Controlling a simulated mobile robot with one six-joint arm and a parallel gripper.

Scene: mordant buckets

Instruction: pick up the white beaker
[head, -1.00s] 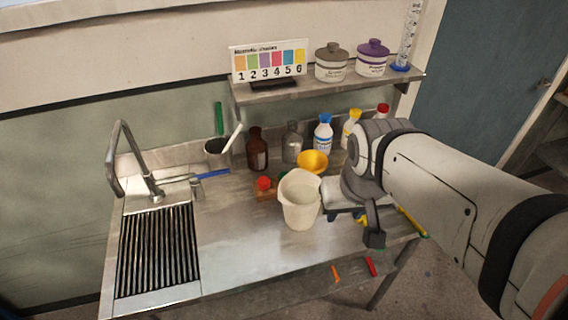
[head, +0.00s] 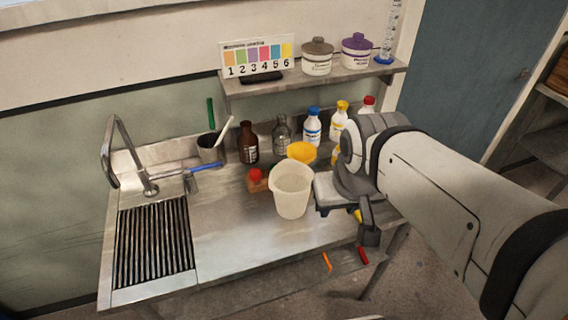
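The white beaker (head: 291,199) stands upright on the metal bench, left of my arm's end. It is translucent, wide at the rim and looks empty. My gripper (head: 322,197) is close against the right side of the beaker.
A yellow bowl (head: 302,152) and a red-capped item (head: 256,179) are close behind the beaker. Several bottles line the back, including a brown one (head: 248,143). A shelf (head: 312,83) hangs above. The sink's drainer (head: 153,247) is at left; the bench front between is clear.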

